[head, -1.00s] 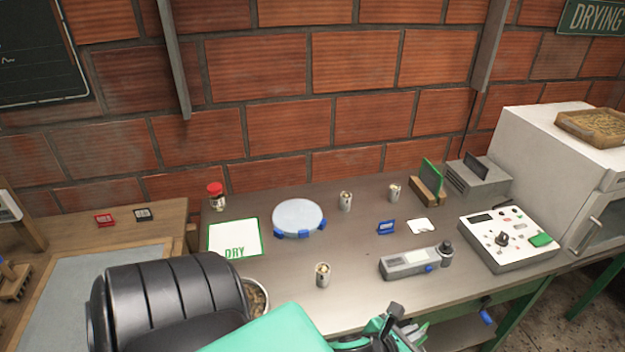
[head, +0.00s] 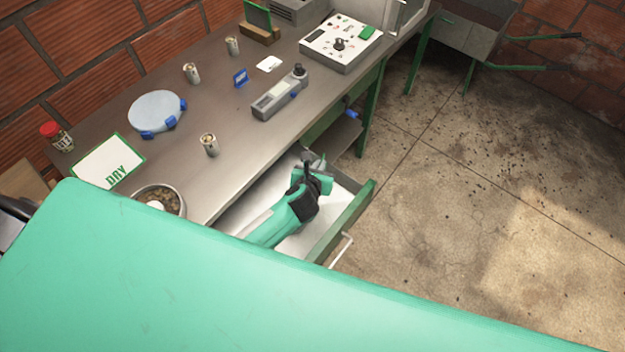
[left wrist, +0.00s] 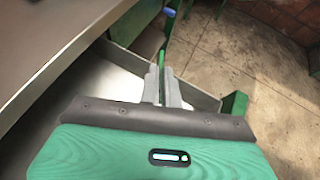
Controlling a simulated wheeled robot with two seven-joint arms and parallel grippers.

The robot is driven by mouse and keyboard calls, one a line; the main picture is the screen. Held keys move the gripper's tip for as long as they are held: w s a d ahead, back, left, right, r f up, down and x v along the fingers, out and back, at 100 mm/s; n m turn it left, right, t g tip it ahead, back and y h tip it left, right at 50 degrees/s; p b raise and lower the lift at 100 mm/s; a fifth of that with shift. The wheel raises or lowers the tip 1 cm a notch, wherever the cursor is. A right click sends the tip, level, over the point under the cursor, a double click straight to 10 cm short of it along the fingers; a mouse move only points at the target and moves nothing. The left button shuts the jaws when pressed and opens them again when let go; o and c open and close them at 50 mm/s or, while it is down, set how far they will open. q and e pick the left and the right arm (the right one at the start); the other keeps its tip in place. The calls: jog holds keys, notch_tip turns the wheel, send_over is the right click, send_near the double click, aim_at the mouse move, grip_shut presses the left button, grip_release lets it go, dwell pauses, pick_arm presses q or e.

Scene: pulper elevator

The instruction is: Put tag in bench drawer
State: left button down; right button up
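The bench drawer (head: 345,222) is pulled open below the bench's front edge; its pale floor shows no loose object in the uncovered part. It also shows in the left wrist view (left wrist: 115,76). My left gripper (head: 316,163) is over the drawer's far end, pointing away; its height above the floor is hard to tell. In the left wrist view its fingers (left wrist: 162,78) are close together on a thin green strip (left wrist: 162,58), seen edge-on, which appears to be the tag. Its face is hidden. My right gripper is out of view.
The bench top (head: 225,150) holds a blue stand-up label (head: 240,77), a white card (head: 269,64), a grey meter (head: 280,92), small canisters (head: 209,144) and a bowl (head: 158,201). A blue-ended item (head: 351,114) sits beyond the drawer.

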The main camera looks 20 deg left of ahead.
pick_arm(q)
notch_tip(320, 180, down, 12)
jog(key=shift+r+b, duration=0.1)
jog(key=shift+b, duration=1)
jog(key=c, duration=1.6)
grip_release()
